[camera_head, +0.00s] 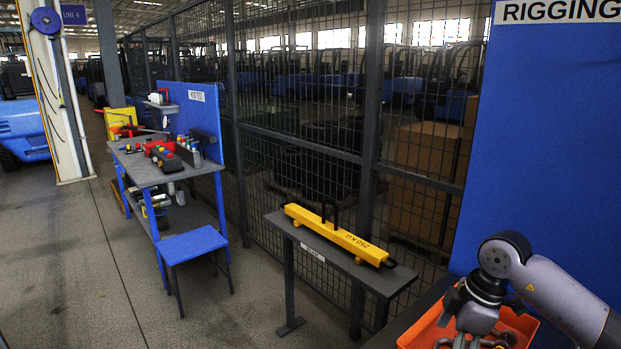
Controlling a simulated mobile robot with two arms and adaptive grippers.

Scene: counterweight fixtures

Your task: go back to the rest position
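One arm comes in from the right edge, and I take it as my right arm. Its dark gripper (474,318) points down over an orange bin (415,336) at the bottom right. The fingertips blend with grey metal pieces (497,338) in the bin, so I cannot tell whether the gripper is open, shut or touching one. My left gripper is not in view.
A yellow lifting beam (336,236) lies on a narrow grey stand (316,251) before a mesh fence (300,130). A blue panel marked RIGGING (545,130) stands behind my arm. A workbench with tools (140,172) and a blue stool (191,243) stand left; the left floor is clear.

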